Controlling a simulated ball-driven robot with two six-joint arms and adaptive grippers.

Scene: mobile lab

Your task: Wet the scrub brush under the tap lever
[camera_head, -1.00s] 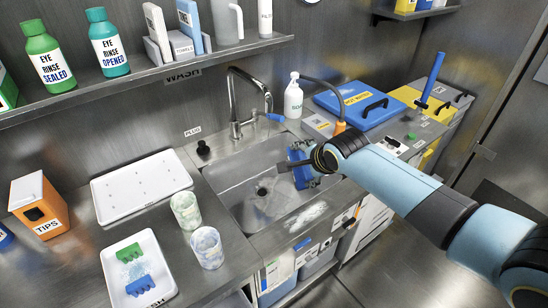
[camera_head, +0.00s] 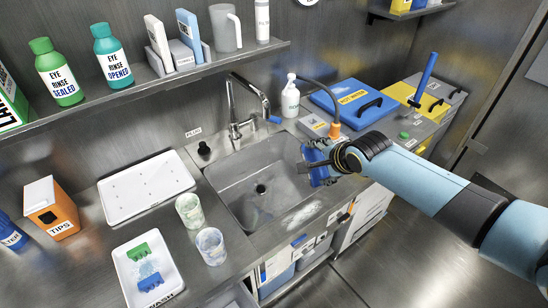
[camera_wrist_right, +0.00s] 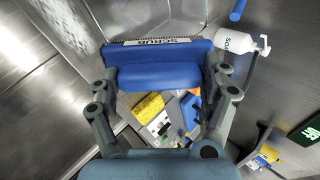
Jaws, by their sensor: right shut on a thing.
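The scrub brush (camera_head: 318,165) is a blue block held above the right rim of the steel sink (camera_head: 232,183). In the right wrist view the brush (camera_wrist_right: 160,52) shows its "SCRUB" label and a row of bristles along the far edge. My right gripper (camera_wrist_right: 165,78) is shut on it, one finger at each end. In the head view my right gripper (camera_head: 335,160) comes in from the right. The tap (camera_head: 232,105) arches over the back of the sink, with a blue tap lever (camera_head: 275,119) to its right. The brush is apart from the tap. My left gripper is out of view.
A white soap bottle (camera_head: 290,97) stands behind the sink, right of the tap. Two cloudy beakers (camera_head: 211,246) stand at the sink's left front. A white tray (camera_head: 170,268) holds blue and green pieces. A shelf (camera_head: 200,68) overhangs the back left.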

